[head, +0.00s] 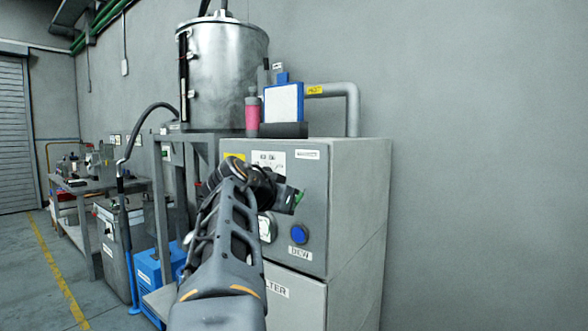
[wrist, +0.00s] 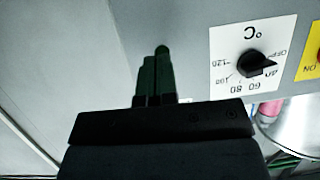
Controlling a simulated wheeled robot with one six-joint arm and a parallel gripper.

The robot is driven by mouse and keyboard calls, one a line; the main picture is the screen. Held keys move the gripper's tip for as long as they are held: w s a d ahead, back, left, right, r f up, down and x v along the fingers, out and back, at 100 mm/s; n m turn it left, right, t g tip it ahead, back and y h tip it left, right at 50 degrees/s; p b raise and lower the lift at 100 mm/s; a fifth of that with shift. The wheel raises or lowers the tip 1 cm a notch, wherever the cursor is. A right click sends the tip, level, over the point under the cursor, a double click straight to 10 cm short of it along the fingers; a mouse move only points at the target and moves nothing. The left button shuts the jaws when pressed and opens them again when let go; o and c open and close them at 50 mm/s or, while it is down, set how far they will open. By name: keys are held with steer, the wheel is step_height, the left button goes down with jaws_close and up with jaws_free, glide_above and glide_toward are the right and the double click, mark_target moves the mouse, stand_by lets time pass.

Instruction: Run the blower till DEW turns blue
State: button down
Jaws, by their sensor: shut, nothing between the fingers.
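The round DEW indicator (head: 299,234) on the grey cabinet's front is blue, with its DEW label (head: 300,253) just below. My gripper (head: 299,197) is in front of the panel, above the indicator; its green fingertips show in the wrist view (wrist: 160,52) pressed together and empty. A black dial knob (wrist: 257,63) on a white °C plate is beside the fingers, apart from them; its exact setting is hard to read. The dial's plate also shows in the head view (head: 270,158). A white switch plate (head: 266,228), partly hidden by my arm, is left of the indicator.
A steel drum (head: 225,70) stands on a frame behind my arm. A pink cylinder (head: 252,115) and a blue-framed white filter (head: 284,103) sit on the cabinet top (head: 350,141). A workbench (head: 85,185) is at far left. The wall side at right is clear.

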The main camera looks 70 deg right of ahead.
stand_by(0.4)
steer(key=r+p+v, duration=0.1)
steer(key=p+v, duration=0.2)
steer(key=v, duration=1)
steer(key=shift+s+d+r, duration=0.15)
steer(key=shift+s+r, duration=0.2)
steer(key=shift+r, duration=0.1)
steer(key=shift+r, duration=0.1)
